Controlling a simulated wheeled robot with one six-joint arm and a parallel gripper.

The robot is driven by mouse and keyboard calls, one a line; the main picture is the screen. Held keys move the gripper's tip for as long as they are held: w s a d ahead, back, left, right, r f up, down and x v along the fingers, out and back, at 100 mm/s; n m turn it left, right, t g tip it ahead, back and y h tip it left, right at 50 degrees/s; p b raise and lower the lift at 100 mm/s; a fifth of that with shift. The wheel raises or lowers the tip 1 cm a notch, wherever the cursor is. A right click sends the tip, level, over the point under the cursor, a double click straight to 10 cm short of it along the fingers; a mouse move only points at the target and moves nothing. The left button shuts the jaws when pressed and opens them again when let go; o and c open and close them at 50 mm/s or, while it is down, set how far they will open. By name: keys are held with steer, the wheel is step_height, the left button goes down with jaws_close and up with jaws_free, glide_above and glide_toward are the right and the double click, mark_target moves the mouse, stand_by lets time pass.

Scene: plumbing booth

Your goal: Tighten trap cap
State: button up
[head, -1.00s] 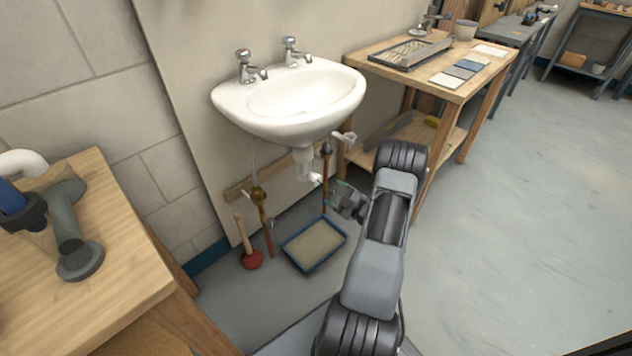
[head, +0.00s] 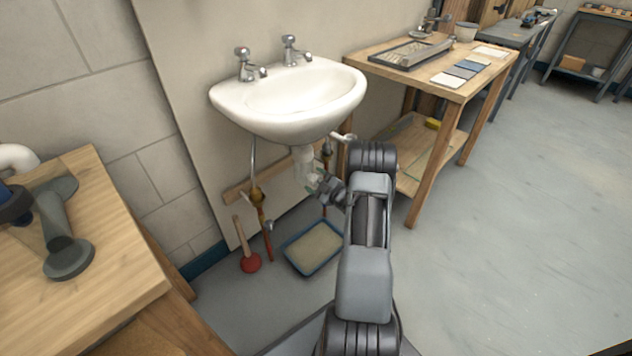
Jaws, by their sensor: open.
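The white trap (head: 304,157) hangs under the white basin (head: 290,100) in the head view. Its lower end, where the cap sits, is largely hidden by my gripper. My gripper (head: 314,183) is open at the lower part of the trap, with its fingers pointing left. I cannot tell whether the fingers touch the cap or stand around it.
Copper supply pipes with a brass valve (head: 256,193) stand left of the trap. A blue-rimmed tray (head: 314,247) lies on the floor below, with a red plunger (head: 250,262) beside it. A wooden bench (head: 448,92) stands to the right.

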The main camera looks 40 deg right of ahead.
steer(key=shift+c, duration=0.5)
steer(key=c, duration=0.8)
steer(key=shift+m, duration=0.3)
steer(key=m+p, duration=0.1)
steer(key=m, duration=0.2)
steer(key=shift+r+m, duration=0.1)
steer(key=shift+m, duration=0.2)
steer(key=m+p, duration=0.1)
steer(key=m, duration=0.4)
steer(key=shift+d+m, duration=0.15)
steer(key=shift+m, duration=0.15)
steer(key=m+p, duration=0.2)
steer(key=m, duration=0.5)
steer(key=shift+d, duration=0.15)
steer(key=m+p, duration=0.1)
steer(key=m, duration=0.5)
steer(key=shift+m+p, duration=0.3)
